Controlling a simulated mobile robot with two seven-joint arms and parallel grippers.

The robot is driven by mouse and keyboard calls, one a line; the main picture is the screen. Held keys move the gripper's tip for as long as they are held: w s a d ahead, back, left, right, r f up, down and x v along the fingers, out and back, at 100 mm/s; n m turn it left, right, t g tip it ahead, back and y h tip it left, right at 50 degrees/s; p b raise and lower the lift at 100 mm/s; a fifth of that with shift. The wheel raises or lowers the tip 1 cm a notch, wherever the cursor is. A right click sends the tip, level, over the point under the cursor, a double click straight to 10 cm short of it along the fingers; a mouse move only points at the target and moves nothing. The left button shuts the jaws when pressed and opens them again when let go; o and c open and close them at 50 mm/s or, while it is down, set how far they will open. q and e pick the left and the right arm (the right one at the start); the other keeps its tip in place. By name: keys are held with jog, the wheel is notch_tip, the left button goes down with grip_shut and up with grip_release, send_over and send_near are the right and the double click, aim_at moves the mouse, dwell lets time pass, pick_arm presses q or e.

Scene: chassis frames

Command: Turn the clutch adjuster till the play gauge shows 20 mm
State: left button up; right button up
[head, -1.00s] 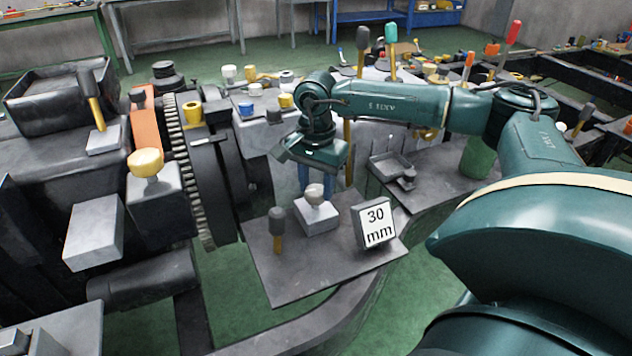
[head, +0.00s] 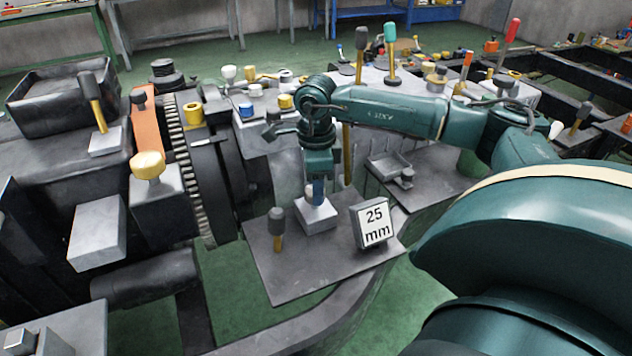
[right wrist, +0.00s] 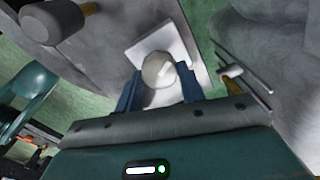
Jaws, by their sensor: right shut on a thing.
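The play gauge (head: 374,222) is a tilted grey block with a white face on the dark plate, and it reads 25 mm. Left of it is a light grey block (head: 318,220) with a pale round knob on top, which looks like the clutch adjuster. My right gripper (head: 316,193) points down over this block, its blue fingers shut on the knob. In the right wrist view the knob (right wrist: 158,70) sits between the two blue fingers, above its pale square base. My left gripper is not in view.
A grey-headed lever (head: 277,228) with a yellow stem stands on the dark plate (head: 290,285), left of the adjuster. A toothed wheel and a yellow knob (head: 147,166) on a block stand farther left. A small grey tray (head: 388,166) lies behind the gauge.

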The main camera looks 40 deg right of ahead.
jog(key=shift+m, duration=1.6)
jog(key=o, duration=1)
jog(key=shift+c, duration=0.2)
